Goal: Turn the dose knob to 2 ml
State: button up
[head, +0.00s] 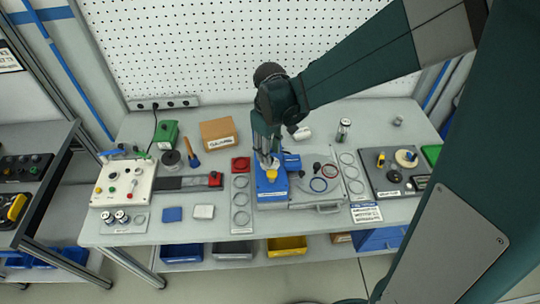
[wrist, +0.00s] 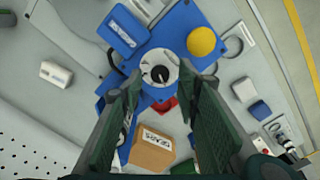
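The dose knob (wrist: 160,73) is a small black knob on a round white dial. The dial sits on a blue dosing unit (head: 271,190), whose blue body also shows in the wrist view (wrist: 181,35). A yellow round part (wrist: 201,42) is on the unit beside the dial. My gripper (wrist: 160,86) is open. Its two dark green fingers are apart, one on each side of the dial in the wrist view, and nothing is held. In the head view my gripper (head: 266,154) points down over the back of the unit and hides most of the dial. The dial's marks are too small to read.
A grey tray (head: 328,204) with rings and small parts lies right of the unit. A red block (head: 241,164) stands close on its left. A cardboard box (head: 218,134) is behind, left. A white control panel (head: 124,183) stands far left; a dark panel (head: 398,176) stands right.

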jog(key=shift+f, duration=1)
jog(key=shift+c, duration=0.6)
jog(key=c, duration=0.8)
jog(key=shift+m+b, duration=0.3)
jog(key=shift+m, duration=0.1)
jog(key=m+b, duration=0.1)
jog(key=m, duration=0.2)
jog(key=m+b, duration=0.2)
jog(key=m, duration=0.3)
